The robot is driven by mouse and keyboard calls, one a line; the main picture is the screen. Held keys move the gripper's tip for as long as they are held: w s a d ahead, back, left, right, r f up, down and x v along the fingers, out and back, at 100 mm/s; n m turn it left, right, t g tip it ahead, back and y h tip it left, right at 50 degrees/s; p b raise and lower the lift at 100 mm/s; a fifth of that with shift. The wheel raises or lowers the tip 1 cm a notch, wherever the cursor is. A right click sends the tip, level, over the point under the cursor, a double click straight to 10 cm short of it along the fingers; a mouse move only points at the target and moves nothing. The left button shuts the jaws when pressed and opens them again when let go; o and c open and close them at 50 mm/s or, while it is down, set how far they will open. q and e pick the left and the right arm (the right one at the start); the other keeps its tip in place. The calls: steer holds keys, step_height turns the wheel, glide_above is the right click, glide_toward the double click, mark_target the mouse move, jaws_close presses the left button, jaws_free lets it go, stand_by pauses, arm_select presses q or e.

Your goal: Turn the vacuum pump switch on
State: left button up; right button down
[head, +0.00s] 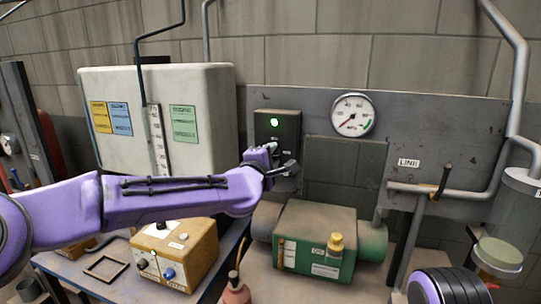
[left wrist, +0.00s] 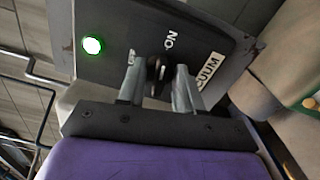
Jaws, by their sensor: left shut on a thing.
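The vacuum switch box (head: 277,125) is a dark panel on the grey backboard. Its green lamp (head: 274,122) is lit. In the left wrist view the box face (left wrist: 115,60) carries an ON label (left wrist: 170,41) and a partly covered label ending in "CUUM" (left wrist: 207,70). The black switch knob (left wrist: 157,70) sits between the two grey fingers of my left gripper (left wrist: 158,82), which is shut on it. In the head view my left gripper (head: 283,165) is at the lower part of the box and hides the knob there. My right gripper is not in view.
A white cabinet (head: 205,105) stands left of the switch box. A pressure gauge (head: 353,114) is to its right. A green pump unit (head: 318,222) and a yellow box (head: 200,248) stand below. Pipes (head: 430,190) and a grey cylinder (head: 520,215) are at the right.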

arm_select(q)
steer(key=shift+r+m, duration=0.1)
steer(key=shift+m, duration=0.8)
steer(key=o, duration=1)
steer(key=b+v, duration=0.4)
steer(key=v, duration=0.6)
steer(key=shift+s, duration=0.25)
